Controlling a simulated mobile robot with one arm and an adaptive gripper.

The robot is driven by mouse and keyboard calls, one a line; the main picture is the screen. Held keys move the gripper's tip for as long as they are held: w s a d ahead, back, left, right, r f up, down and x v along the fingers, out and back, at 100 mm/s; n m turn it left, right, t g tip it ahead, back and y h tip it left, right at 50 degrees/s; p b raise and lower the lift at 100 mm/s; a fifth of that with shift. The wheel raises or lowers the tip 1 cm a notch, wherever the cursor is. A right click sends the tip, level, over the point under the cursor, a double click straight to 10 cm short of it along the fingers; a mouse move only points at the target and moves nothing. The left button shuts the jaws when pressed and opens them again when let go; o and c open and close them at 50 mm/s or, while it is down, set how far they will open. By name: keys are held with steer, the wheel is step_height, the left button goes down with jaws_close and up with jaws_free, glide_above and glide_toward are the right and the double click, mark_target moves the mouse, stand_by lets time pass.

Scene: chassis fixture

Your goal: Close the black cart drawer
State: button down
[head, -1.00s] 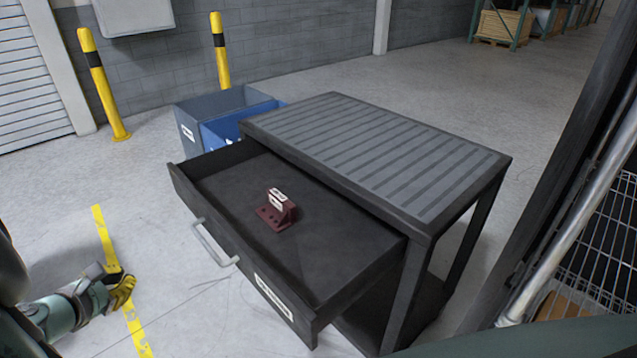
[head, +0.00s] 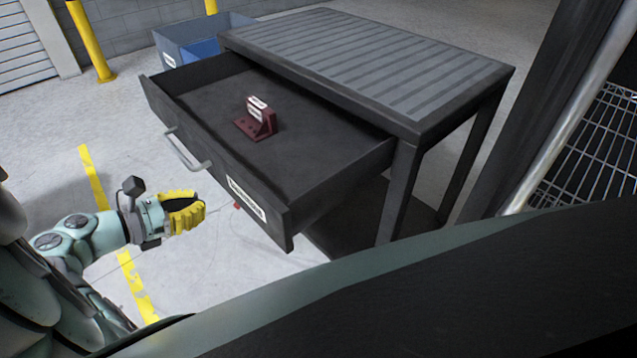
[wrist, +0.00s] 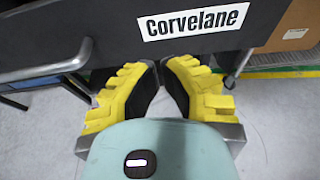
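The black cart (head: 405,130) has a ribbed grey top. Its drawer (head: 215,150) is pulled far out toward the lower left in the head view. A pale bar handle (head: 187,152) is on the drawer front. My gripper (head: 203,208) has yellow fingers and is in front of and below the drawer front, apart from it. In the wrist view, the drawer front (wrist: 110,30) with its white "Corvelane" label (wrist: 195,20) is just beyond my fingertips (wrist: 160,63). The fingers have a narrow gap with nothing between them. The handle (wrist: 45,70) is at the left there.
A dark red bracket (head: 256,122) stands inside the drawer. A yellow post (head: 90,42) is at the back left. A wire rack (head: 600,135) is at the right.

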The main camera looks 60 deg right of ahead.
mark_target(234, 188)
steer(key=x, duration=0.4)
steer(key=r+x, duration=0.1)
steer(key=x, duration=0.1)
steer(key=shift+s+d, duration=0.15)
steer(key=shift+d, duration=0.2)
steer(key=shift+d+r, duration=0.1)
